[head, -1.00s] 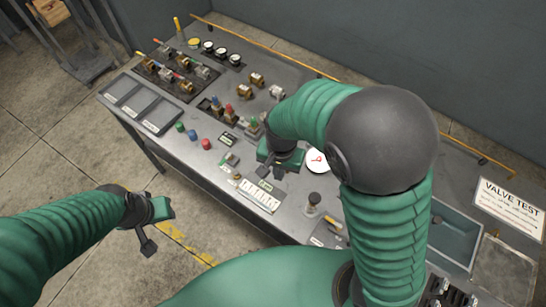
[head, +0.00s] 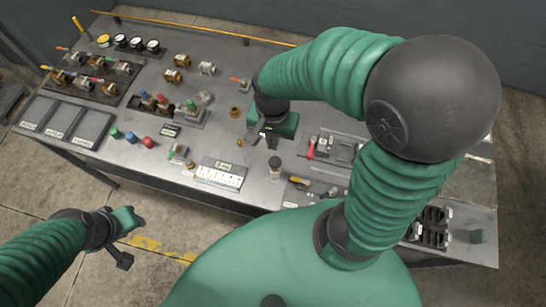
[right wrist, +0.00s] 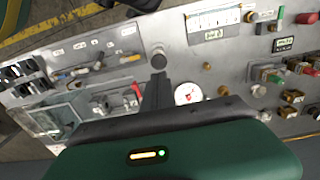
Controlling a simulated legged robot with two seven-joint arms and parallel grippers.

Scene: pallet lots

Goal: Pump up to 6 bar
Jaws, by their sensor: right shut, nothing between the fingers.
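A black-topped knob on a short post (head: 275,163), which looks like the pump handle, stands upright near the bench's front edge; it also shows in the right wrist view (right wrist: 158,58). A round white gauge with a red needle (right wrist: 187,93) shows beyond my right gripper's finger; its reading is too small to tell, and my right gripper hides it in the head view. My right gripper (head: 263,138) is shut and empty, above the bench, a little behind and left of the knob, apart from it. My left gripper (head: 127,240) hangs in front of the bench, empty; its jaw opening is unclear.
The metal bench (head: 150,172) carries a white scale strip (head: 220,175), coloured buttons (head: 131,136), several valves (head: 75,75), brass fittings (head: 170,75) and small dials (head: 135,42). The floor in front is clear.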

